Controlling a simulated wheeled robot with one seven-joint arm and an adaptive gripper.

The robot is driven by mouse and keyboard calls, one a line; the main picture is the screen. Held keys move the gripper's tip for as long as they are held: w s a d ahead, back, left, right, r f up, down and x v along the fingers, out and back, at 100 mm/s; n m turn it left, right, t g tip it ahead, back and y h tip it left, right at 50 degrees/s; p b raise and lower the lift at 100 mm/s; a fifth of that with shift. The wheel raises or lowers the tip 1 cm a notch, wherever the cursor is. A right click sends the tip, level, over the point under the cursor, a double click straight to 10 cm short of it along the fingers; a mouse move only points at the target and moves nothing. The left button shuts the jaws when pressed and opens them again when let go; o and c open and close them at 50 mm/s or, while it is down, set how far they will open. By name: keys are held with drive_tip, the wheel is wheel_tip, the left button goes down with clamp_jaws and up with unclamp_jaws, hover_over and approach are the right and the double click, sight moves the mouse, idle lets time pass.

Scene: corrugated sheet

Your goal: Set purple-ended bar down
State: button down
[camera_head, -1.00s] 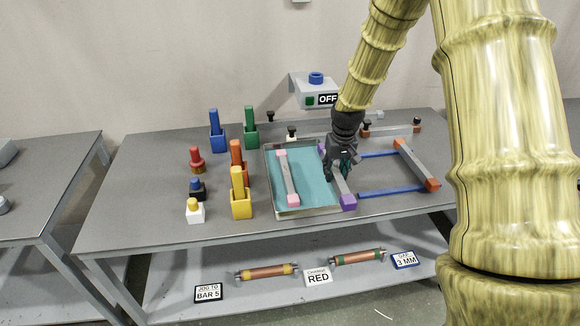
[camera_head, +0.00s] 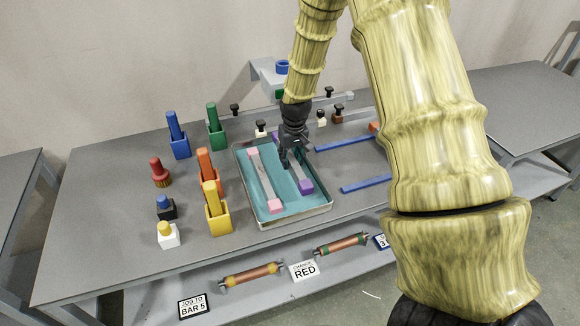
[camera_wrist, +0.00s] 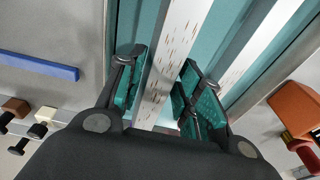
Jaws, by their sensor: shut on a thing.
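My gripper (camera_head: 290,158) is shut on the purple-ended bar (camera_head: 306,187), gripping it along its middle. The bar is over the right half of the teal-floored tray (camera_head: 290,221), roughly parallel to the pink-ended bar (camera_head: 264,180) lying in the tray's left half. I cannot tell whether the held bar touches the tray floor. The wrist view shows the pale, rust-speckled held bar (camera_wrist: 178,50) between the two teal finger pads (camera_wrist: 165,92), with the pink-ended bar (camera_wrist: 258,45) apart to its right. The far purple end is partly hidden by my gripper.
Orange (camera_head: 206,175), yellow (camera_head: 216,210), blue and green holders stand left of the tray, with red, black and white knobbed pieces beyond. Blue strips (camera_head: 350,143) lie to the right. A grey rail with dark knobs runs behind. Copper-coloured rolls (camera_head: 250,274) lie on the lower shelf.

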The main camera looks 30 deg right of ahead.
sight(294, 161)
drive_tip(key=shift+f+p, duration=0.5)
drive_tip(key=shift+f, duration=1.8)
drive_tip(key=shift+s, duration=0.1)
drive_tip(key=c, duration=1)
unclamp_jaws()
drive_tip(key=shift+f, duration=0.15)
drive_tip(key=shift+o, duration=0.2)
drive_tip(key=shift+s+a+r+b, duration=0.1)
drive_tip(key=shift+s+r+b, duration=0.3)
drive_tip(key=shift+r, duration=1.65)
drive_tip(key=shift+s+a+r+b, duration=0.15)
drive_tip(key=shift+r+b, duration=0.45)
drive_tip(key=shift+r, duration=1.4)
drive_tip(key=shift+s+d+r+b, duration=0.1)
drive_tip(key=shift+s+r+b, duration=0.35)
drive_tip(key=shift+r, duration=1.6)
drive_tip(key=shift+w, duration=0.1)
